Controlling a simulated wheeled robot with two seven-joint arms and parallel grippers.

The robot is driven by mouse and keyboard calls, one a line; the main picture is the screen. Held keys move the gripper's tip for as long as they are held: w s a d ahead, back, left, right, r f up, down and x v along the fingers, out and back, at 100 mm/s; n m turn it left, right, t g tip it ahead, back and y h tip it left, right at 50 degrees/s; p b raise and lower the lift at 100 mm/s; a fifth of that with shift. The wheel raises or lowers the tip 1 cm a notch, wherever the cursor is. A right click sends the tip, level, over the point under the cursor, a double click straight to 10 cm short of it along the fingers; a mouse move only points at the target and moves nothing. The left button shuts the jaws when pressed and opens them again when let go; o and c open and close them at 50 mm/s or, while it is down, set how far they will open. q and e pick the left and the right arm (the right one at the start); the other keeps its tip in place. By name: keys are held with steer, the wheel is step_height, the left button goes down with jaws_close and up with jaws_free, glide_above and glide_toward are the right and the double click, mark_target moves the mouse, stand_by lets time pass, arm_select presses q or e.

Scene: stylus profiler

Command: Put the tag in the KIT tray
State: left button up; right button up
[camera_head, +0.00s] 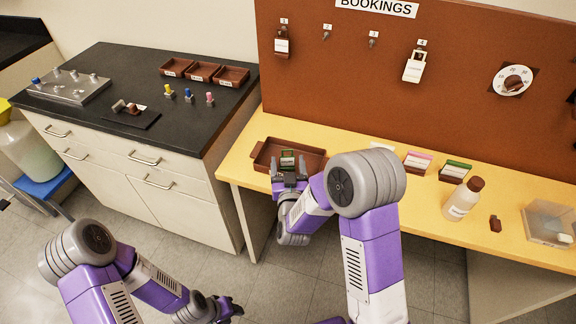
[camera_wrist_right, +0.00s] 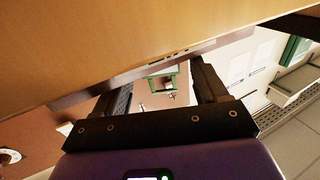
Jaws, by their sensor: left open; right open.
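A small green-edged tag (camera_head: 288,156) is between the fingertips of my right gripper (camera_head: 289,171), over or in a brown tray (camera_head: 318,166) on the yellow bench. Green also shows between the fingers in the right wrist view (camera_wrist_right: 161,70). The fingers are open; I cannot tell whether the tag touches the tray floor. No KIT lettering is readable on this tray. My left gripper (camera_head: 226,309) is open and empty, low at the front, away from the benches. Pale tags hang on the brown board at hook 1 (camera_head: 282,45) and hook 4 (camera_head: 414,68).
My right arm crosses the bench's front edge. The black bench (camera_head: 140,80) at left holds small brown trays (camera_head: 203,72) and coloured pegs.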

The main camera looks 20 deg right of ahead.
steer(key=shift+r, duration=0.1)
steer(key=shift+r+p, duration=0.2)
steer(key=shift+p, duration=0.15)
steer(key=v, duration=0.5)
steer(key=shift+s+a+f, duration=0.1)
steer(key=shift+s, duration=0.1)
steer(key=p+v, duration=0.6)
steer(key=p, duration=0.2)
steer(key=shift+s, duration=0.3)
